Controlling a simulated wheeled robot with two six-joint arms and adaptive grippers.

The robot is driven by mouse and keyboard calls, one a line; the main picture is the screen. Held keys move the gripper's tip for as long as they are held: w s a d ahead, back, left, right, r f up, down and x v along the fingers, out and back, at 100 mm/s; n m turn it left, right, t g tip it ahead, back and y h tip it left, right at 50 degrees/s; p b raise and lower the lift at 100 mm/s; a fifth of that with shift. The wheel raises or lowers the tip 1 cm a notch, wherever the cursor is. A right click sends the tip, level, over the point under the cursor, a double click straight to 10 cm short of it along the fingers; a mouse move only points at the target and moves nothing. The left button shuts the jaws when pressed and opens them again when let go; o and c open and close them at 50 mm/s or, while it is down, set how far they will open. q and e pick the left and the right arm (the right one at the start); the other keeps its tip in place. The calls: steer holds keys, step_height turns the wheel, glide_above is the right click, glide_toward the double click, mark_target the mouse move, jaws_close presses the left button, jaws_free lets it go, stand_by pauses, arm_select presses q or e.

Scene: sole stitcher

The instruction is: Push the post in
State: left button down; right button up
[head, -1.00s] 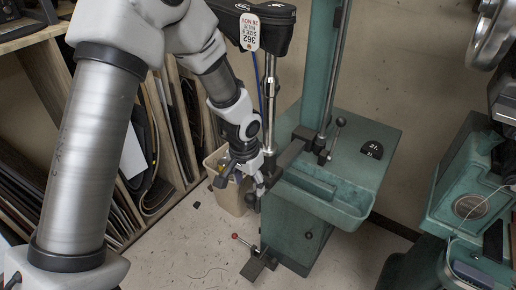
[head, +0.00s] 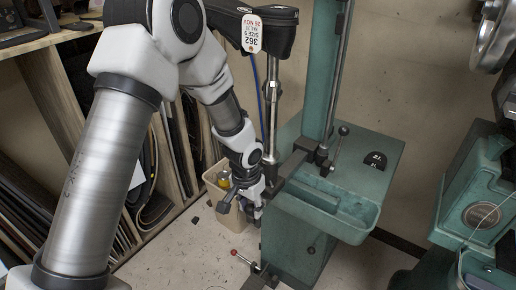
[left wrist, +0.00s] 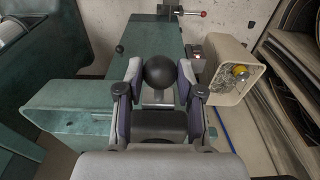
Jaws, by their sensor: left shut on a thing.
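The green stitcher (head: 290,225) stands right of my left arm in the head view. A bright metal post (head: 271,110) stands upright below its black tagged head (head: 262,32). My left gripper (head: 255,212) is low at the machine's left side, beside a dark horizontal bar. In the left wrist view, my left gripper (left wrist: 160,85) has its fingers on both sides of a round black ball (left wrist: 160,72) and is shut on it. The ball's mount is mostly hidden, and I cannot tell whether it belongs to the post. My right gripper is not in view.
A beige bin (head: 213,180) stands close behind my gripper. A red-knobbed lever (head: 240,256) sticks out near the floor. A green trough (head: 335,210) juts from the machine's front. Another green machine (head: 480,210) is at right. Racks of sheets stand at left.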

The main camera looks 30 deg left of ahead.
mark_target(284, 171)
arm_select(q)
steer(key=shift+w+r+p, duration=0.25)
steer(key=shift+w+p, duration=0.1)
steer(key=shift+p, duration=0.3)
steer(key=shift+w+d+f+p, duration=0.1)
steer(key=shift+w+d+p, duration=0.05)
steer(key=shift+w+p, duration=1.05)
steer(key=shift+w+d+f+p, duration=0.1)
steer(key=shift+w+p, duration=0.6)
steer(key=shift+w, duration=0.75)
steer(key=shift+w+d, duration=0.2)
steer(key=shift+w, duration=2.45)
steer(key=shift+w+d+f+b, duration=0.15)
steer(key=shift+w+b, duration=0.1)
steer(key=shift+w, duration=1.2)
steer(key=shift+w+d+r+b, duration=0.1)
steer(key=shift+w+b, duration=0.1)
steer(key=shift+w, duration=1.25)
steer(key=c, duration=0.6)
jaws_free()
steer(key=shift+w, duration=0.1)
steer(key=shift+o, duration=0.2)
